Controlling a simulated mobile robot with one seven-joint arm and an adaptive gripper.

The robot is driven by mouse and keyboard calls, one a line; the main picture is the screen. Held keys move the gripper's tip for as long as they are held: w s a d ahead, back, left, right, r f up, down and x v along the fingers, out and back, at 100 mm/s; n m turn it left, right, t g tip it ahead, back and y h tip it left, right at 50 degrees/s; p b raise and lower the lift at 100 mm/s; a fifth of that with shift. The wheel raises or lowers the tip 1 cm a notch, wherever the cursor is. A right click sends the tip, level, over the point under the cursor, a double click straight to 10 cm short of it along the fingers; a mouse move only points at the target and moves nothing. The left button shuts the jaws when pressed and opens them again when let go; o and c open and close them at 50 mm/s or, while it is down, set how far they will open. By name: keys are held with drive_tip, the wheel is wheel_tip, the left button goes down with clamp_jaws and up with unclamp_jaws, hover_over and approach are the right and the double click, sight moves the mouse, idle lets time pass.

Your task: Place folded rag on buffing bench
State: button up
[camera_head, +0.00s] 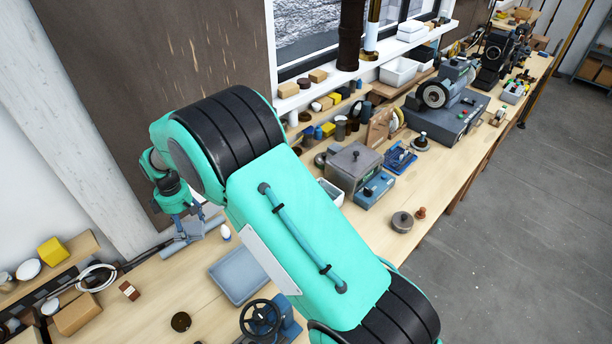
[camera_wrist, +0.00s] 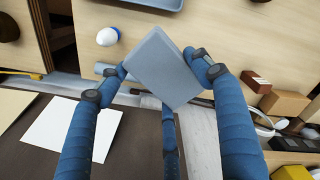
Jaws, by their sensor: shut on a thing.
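The folded rag (camera_wrist: 168,66) shows in the wrist view as a flat grey-blue block. My gripper (camera_wrist: 162,72) has its two blue fingers on opposite sides of the rag and is shut on it. The rag is tilted in the picture, with bench wood behind it. In the head view my gripper (camera_head: 186,212) is at the left, by the wall post and the bench's back edge; the rag is hard to tell from grey things there. The long wooden bench (camera_head: 455,150) carries a grinder-like machine with a round wheel (camera_head: 434,96), towards the far right.
A grey-blue tray (camera_head: 239,274) lies on the near bench top, with a white egg-shaped thing (camera_head: 225,232) behind it. A small brown box (camera_head: 129,291) and a handwheel (camera_head: 260,318) stand nearby. A grey metal box (camera_head: 353,167) and small tools crowd the bench beyond my arm.

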drive_tip(key=w+d+m+b, duration=0.2)
drive_tip(key=w+d+m, duration=1.1)
drive_tip(key=w+d, duration=0.65)
drive_tip(key=w+d+m+b, duration=0.1)
drive_tip(key=w+d+m, duration=0.3)
drive_tip(key=d, duration=0.8)
drive_tip(key=w+d+m+b, duration=0.1)
drive_tip(key=w+d+m, duration=0.2)
drive_tip(key=d+m, duration=0.5)
drive_tip(key=w+d+m+b, duration=0.2)
drive_tip(key=w+d+m, duration=0.2)
drive_tip(key=d, duration=1.4)
drive_tip(key=shift+w+d+f+m, duration=0.1)
drive_tip(key=shift+w+d+m, duration=0.05)
drive_tip(key=shift+m, duration=0.35)
drive_tip(key=shift+w+d+f+m, duration=0.1)
drive_tip(key=shift+w+m, duration=0.05)
drive_tip(key=shift+m, duration=0.35)
drive_tip(key=s+d+m+b, duration=0.15)
drive_tip(key=d+m, duration=0.65)
drive_tip(key=d, duration=1)
drive_tip(key=s+d+m+b, duration=0.15)
drive_tip(key=d+m, duration=0.65)
drive_tip(key=d, duration=0.9)
drive_tip(key=shift+s+a+f, duration=0.1)
drive_tip(key=shift+s+f, duration=0.05)
drive_tip(key=shift+f, duration=1)
drive_tip(key=shift+s+a+f, duration=0.1)
drive_tip(key=shift+s+f, duration=0.05)
drive_tip(key=shift+f, duration=1)
